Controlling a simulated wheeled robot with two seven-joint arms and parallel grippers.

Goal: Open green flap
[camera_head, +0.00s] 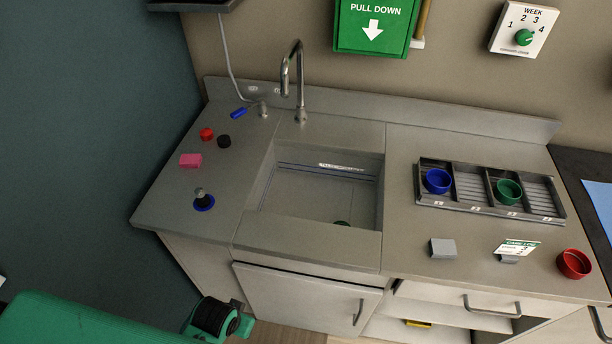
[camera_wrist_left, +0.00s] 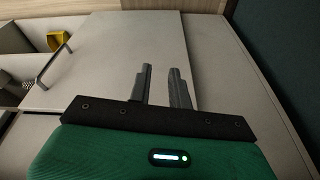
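The green flap (camera_head: 376,28), marked "PULL DOWN" with a white down arrow, is on the back wall at the top of the head view. It looks upright against the wall, and its top edge is cut off. My left arm shows at the lower left of the head view, low in front of the counter and far from the flap. In the left wrist view, my left gripper (camera_wrist_left: 160,68) has its two grey fingers apart with nothing between them. A pale cabinet door (camera_wrist_left: 115,45) lies beyond the fingers. My right gripper is out of view.
The counter (camera_head: 400,235) stands between me and the wall. It has a sink (camera_head: 315,200), a tall faucet (camera_head: 297,85) and a slotted tray (camera_head: 425,195) with blue and green cups. A red cup (camera_head: 573,264) sits at the right. A week dial (camera_head: 523,28) is right of the flap.

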